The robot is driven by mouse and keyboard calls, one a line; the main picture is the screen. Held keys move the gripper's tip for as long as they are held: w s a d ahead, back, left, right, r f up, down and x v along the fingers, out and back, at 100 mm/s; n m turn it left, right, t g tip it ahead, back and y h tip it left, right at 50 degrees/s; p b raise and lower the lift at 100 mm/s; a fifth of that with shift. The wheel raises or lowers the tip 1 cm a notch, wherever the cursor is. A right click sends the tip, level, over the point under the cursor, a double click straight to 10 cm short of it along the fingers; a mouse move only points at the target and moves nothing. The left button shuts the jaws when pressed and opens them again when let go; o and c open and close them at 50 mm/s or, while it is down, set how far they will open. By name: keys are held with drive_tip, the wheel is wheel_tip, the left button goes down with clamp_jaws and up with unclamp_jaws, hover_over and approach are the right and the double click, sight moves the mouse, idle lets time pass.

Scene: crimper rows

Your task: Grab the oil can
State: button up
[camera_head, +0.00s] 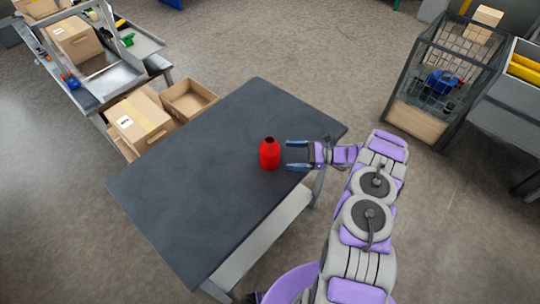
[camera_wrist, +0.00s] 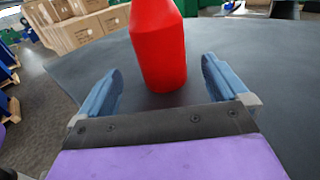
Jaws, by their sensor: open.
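The oil can is a red bottle-like can (camera_head: 269,155) with a tapered top and a dark tip, standing upright on a dark grey table (camera_head: 200,170). In the wrist view the red can (camera_wrist: 160,45) stands just beyond and between the lines of my two blue fingers; its top is cut off by the frame. My gripper (camera_head: 292,155) is open, to the right of the can and pointing at it, low over the table. In the wrist view my gripper (camera_wrist: 158,85) shows its fingers spread on either side, with a gap to the can at each side.
The table top around the can is otherwise bare. Cardboard boxes (camera_head: 140,122) stand beyond the table's left edge, with a metal workbench (camera_head: 100,75) behind them. A wire cage cart (camera_head: 440,85) stands at the upper right. Open floor lies between.

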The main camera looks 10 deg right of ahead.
sight(278, 148)
drive_tip(key=b+x, duration=0.2)
drive_tip(key=x, duration=0.6)
drive_tip(key=shift+w+a+r, duration=0.15)
drive_tip(key=shift+a, duration=0.2)
drive_tip(key=shift+c, duration=0.5)
drive_tip(key=c, duration=1)
drive_tip(key=shift+r, duration=0.1)
drive_tip(key=shift+r+p, duration=0.65)
drive_tip(key=shift+r, duration=1)
drive_tip(key=shift+s+d+r, duration=0.1)
drive_tip(key=shift+s+r, duration=0.05)
drive_tip(key=shift+s, duration=0.1)
drive_tip(key=shift+s+d+r+p, duration=0.25)
drive_tip(key=shift+s+p, duration=0.2)
drive_tip(key=shift+s, duration=2.1)
drive_tip(key=shift+s+d+r+p, duration=0.25)
drive_tip(key=shift+s+p, duration=0.2)
drive_tip(key=shift+s, duration=2.1)
drive_tip(key=shift+s+d+r+p, duration=0.2)
drive_tip(key=shift+s+p, duration=0.25)
drive_tip(key=shift+s, duration=2.1)
